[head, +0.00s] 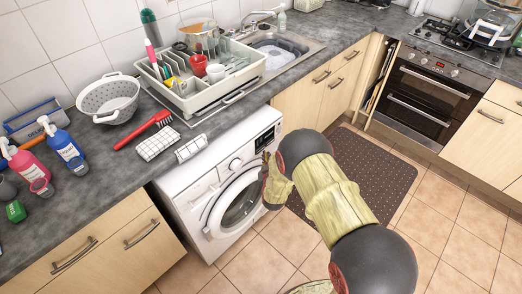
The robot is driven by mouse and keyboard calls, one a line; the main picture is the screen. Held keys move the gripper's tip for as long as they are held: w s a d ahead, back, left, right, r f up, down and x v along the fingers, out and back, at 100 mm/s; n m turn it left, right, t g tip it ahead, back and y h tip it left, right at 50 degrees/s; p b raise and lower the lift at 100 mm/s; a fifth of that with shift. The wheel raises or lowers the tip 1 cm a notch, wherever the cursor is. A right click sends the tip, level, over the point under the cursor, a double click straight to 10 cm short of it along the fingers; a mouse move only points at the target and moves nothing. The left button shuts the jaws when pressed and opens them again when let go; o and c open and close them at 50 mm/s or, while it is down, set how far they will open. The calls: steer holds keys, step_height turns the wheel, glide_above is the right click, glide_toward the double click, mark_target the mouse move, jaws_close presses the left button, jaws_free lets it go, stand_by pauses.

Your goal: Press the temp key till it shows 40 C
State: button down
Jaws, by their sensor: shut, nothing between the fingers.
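A white washing machine (213,190) stands under the worktop, with a round door (236,207) and a dial (235,163). Its dark control panel (265,138) is at the upper right of its front; the temp key and any reading are too small to make out. My gripper (268,172) is shut and empty, in front of the machine's right side, below the panel. It overlaps the door's right edge in the picture; I cannot tell whether it touches the machine. My arm hides part of the floor and gripper.
The worktop above holds a dish rack (200,95) with cups, a white colander (108,97), a red brush (145,130) and spray bottles (62,145). A sink (280,50) is behind. A dark mat (375,165) lies on the open tiled floor; an oven (425,95) stands at right.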

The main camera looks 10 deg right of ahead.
steer(key=shift+w+a, duration=0.1)
steer(key=shift+w+a, duration=0.2)
stand_by(0.4)
steer(key=shift+w+a+b, duration=0.2)
steer(key=shift+w+b, duration=0.15)
steer(key=shift+b, duration=0.15)
stand_by(0.5)
stand_by(0.3)
steer(key=shift+s+d, duration=0.5)
steer(key=shift+s, duration=0.2)
steer(key=shift+s+d+p, duration=0.3)
steer(key=shift+s+d, duration=0.45)
steer(key=shift+s, duration=0.25)
steer(key=shift+s+d+p, duration=0.25)
steer(key=shift+s+d, duration=0.45)
steer(key=shift+s, duration=0.3)
